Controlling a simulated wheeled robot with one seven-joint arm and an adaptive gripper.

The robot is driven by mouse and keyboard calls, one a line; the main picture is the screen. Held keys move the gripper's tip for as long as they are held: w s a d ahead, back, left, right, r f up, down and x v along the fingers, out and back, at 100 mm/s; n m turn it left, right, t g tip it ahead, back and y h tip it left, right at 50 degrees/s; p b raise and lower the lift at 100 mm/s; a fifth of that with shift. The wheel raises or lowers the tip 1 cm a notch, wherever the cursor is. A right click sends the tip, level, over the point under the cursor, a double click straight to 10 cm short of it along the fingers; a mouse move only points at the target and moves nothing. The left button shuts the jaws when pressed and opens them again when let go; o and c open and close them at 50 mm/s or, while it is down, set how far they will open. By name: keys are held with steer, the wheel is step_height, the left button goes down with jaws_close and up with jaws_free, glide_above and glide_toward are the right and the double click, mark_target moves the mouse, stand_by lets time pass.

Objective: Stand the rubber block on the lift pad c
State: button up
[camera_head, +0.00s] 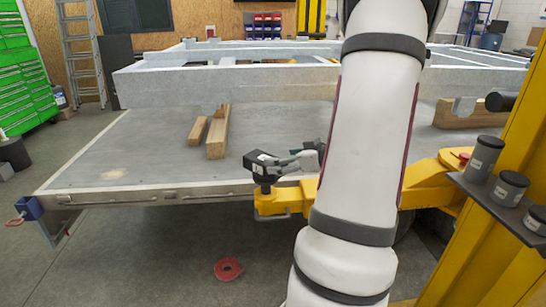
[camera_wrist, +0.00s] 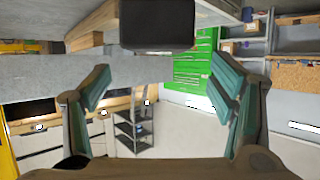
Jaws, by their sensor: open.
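The rubber block (camera_head: 261,164) is dark, with a small light mark, at the left end of the yellow lift arm in the head view. It appears to rest on the dark round lift pad (camera_head: 265,188) and looks slightly tilted; its contact with the pad is hard to see. My gripper (camera_head: 301,159) is just right of the block. In the wrist view, my gripper (camera_wrist: 162,75) is open and empty, its teal-padded fingers spread wide. The block (camera_wrist: 157,30) shows as a black shape just beyond the fingertips, with gaps on both sides. Its pad is hidden there.
Wooden blocks (camera_head: 217,140) lie on the platform (camera_head: 110,165). A yellow post (camera_head: 510,190) carries a shelf with black cylinders (camera_head: 485,155) at right. Red tape (camera_head: 228,268) lies on open floor.

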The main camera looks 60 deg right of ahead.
steer(key=v, duration=0.4)
steer(key=w+a+r+g+h, duration=0.2)
steer(key=w+r+g+h, duration=0.15)
steer(key=w+r, duration=0.35)
steer(key=a+r+m+g+h, duration=0.1)
steer(key=a+r+g+h, duration=0.15)
steer(key=a, duration=0.65)
steer(key=s+a+f+g+y, duration=0.1)
steer(key=s+a+y, duration=0.1)
steer(key=s+a, duration=0.3)
steer(key=s+a+n+g+y, duration=0.1)
steer(key=s+a, duration=0.5)
steer(key=a, duration=0.8)
steer(key=s+a+f+n+g+y, duration=0.1)
steer(key=s+a+y, duration=0.3)
steer(key=a, duration=0.5)
steer(key=shift+s+a+f+g+y+p, duration=0.3)
steer(key=shift+s+a+g, duration=0.1)
steer(key=shift+s+g, duration=0.4)
steer(key=shift+r, duration=0.1)
step_height(320, 180, up, 6)
steer(key=t+p, duration=0.1)
steer(key=p, duration=0.4)
steer(key=shift+r, duration=0.1)
